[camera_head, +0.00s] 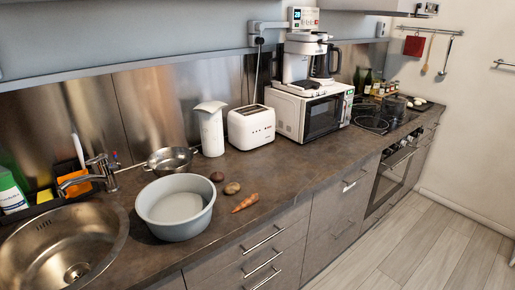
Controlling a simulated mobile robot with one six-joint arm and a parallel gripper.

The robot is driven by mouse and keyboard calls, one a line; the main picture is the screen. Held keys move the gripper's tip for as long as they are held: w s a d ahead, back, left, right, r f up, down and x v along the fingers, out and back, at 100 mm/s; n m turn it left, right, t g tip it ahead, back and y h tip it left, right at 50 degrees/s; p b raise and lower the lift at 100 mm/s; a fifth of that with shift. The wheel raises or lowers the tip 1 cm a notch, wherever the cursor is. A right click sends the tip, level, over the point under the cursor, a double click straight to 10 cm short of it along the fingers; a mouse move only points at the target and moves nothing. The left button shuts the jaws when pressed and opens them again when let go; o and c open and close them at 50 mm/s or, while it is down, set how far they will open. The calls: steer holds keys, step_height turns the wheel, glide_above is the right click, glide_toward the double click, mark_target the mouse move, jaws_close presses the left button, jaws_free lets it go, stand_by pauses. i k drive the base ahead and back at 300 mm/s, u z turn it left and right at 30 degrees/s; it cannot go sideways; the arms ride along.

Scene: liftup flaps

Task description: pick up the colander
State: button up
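A metal bowl-shaped vessel with a handle, which looks like the colander (169,160), stands on the dark counter behind the large grey basin. Holes in its wall are too small to make out. The grey basin (175,208) stands in front of it and close to it, near the counter's front edge. My gripper is not in view.
The sink (104,244) and faucet (101,172) are at the left. A white dispenser (210,128), toaster (251,127) and microwave (312,110) line the wall. A carrot (245,203) and potatoes (231,188) lie right of the basin. The front counter (310,165) is clear.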

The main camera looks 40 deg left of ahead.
mark_target(163, 162)
steer(key=u, duration=0.7)
steer(key=i, duration=1.25)
steer(key=u, duration=1.05)
steer(key=i, duration=0.45)
steer(key=u, duration=0.2)
steer(key=k, duration=0.8)
steer(key=u, duration=0.2)
steer(key=i, duration=0.8)
steer(key=z, duration=0.1)
